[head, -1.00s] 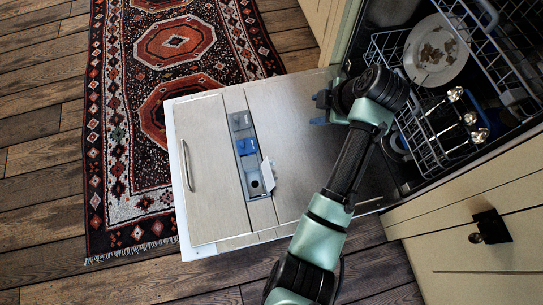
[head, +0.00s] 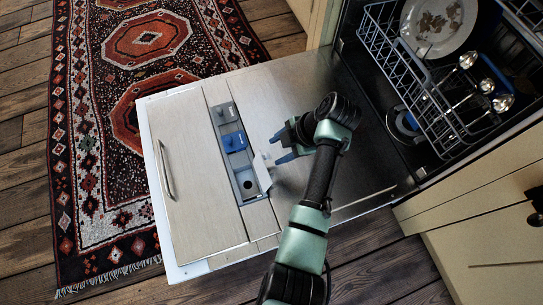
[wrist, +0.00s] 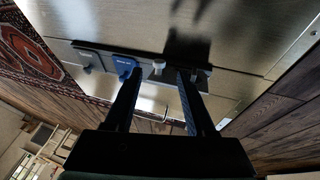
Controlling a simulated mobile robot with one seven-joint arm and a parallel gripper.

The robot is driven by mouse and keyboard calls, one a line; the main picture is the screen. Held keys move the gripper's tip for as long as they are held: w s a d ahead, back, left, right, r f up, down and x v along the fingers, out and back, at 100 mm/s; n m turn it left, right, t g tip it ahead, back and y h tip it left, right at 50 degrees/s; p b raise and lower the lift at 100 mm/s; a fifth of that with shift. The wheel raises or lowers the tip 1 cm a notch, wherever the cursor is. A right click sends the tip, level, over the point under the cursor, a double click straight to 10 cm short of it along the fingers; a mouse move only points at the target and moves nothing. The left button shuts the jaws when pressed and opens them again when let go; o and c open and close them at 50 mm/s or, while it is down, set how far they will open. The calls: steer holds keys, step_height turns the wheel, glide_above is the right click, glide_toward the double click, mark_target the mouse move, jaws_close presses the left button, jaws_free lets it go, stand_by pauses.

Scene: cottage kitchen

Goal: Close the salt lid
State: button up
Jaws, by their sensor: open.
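The dishwasher door (head: 180,160) lies folded down, with a dispenser strip along it. The salt lid (head: 262,172) is a pale flap standing open beside the dark round hole (head: 249,184) at the strip's near end. In the wrist view, the lid (wrist: 158,67) shows as a small pale piece between my fingers. My gripper (head: 279,149) is open and empty, just right of the lid, fingers pointing left. It also shows in the wrist view (wrist: 160,77). I cannot tell whether a finger touches the lid.
The door handle (head: 165,168) is at the left. A dish rack (head: 425,95) with a plate (head: 438,25) and several spoons stands at the right. A patterned rug (head: 100,100) lies left of the door.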

mark_target(269, 156)
steer(key=shift+b+x, duration=1.2)
steer(key=shift+x, duration=1.05)
jaws_close()
